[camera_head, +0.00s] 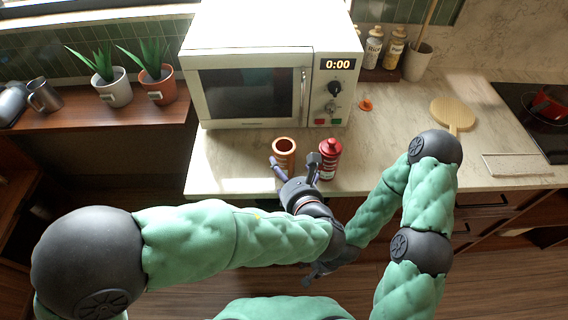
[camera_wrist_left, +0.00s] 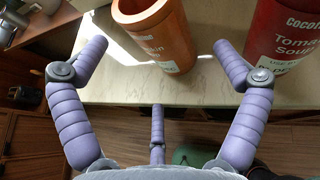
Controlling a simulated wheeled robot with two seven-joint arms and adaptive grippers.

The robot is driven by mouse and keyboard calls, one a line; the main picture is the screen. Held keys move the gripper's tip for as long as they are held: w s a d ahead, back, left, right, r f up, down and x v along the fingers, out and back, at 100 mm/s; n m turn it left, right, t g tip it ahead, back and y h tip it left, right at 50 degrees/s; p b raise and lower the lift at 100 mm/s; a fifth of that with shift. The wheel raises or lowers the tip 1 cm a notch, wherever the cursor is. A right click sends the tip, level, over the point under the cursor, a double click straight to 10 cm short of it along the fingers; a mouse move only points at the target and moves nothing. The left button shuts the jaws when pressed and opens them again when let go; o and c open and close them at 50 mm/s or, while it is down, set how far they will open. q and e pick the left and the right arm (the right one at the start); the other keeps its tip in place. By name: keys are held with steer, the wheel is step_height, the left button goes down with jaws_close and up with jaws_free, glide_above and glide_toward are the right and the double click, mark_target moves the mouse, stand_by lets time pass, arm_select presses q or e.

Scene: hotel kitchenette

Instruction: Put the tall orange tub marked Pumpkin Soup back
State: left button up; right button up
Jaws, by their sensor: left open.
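The orange tub (camera_head: 284,149) stands upright and open-topped on the counter in front of the microwave. In the left wrist view the orange tub (camera_wrist_left: 160,37) shows a label partly reading "kin Soup". My left gripper (camera_head: 293,168) is open and empty at the counter's front edge, just in front of the tub. In the left wrist view my left gripper (camera_wrist_left: 160,55) has its spread fingers on either side of the tub's line, with the tub beyond them, not gripped. My right gripper (camera_head: 325,270) is low in front of the counter, partly hidden by my left arm; its fingers are unclear.
A red Tomato Soup tub (camera_head: 330,160) stands close right of the orange tub; it also shows in the wrist view (camera_wrist_left: 283,35). The shut microwave (camera_head: 262,75) stands behind. A round wooden board (camera_head: 453,114) and a hob (camera_head: 540,110) are right. The counter between is mostly clear.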

arm_select(q)
steer(key=p+v, duration=0.2)
steer(key=v, duration=0.5)
steer(key=shift+s, duration=0.25)
steer(key=s+a+f+n+g+h, duration=0.1)
steer(key=s+a+f+n+g, duration=0.3)
steer(key=f, duration=0.5)
steer(key=s+a+f+n+g+h, duration=0.1)
steer(key=s+f+n+g, duration=0.1)
steer(key=f+n+g, duration=0.55)
steer(key=s+a+f+n+g+h, duration=0.2)
steer(key=s+a+f+n+g, duration=0.15)
steer(key=f, duration=0.65)
steer(key=w+a+f+n+t+h, duration=0.1)
steer(key=a+f+n, duration=0.1)
steer(key=f+n, duration=0.4)
steer(key=w+a+f+n+t+h, duration=0.1)
steer(key=f+n, duration=0.4)
steer(key=n, duration=0.8)
steer(key=shift+w+a+f+n+t+h, duration=0.35)
steer(key=shift+w+a+h, duration=0.35)
steer(key=shift+a, duration=0.4)
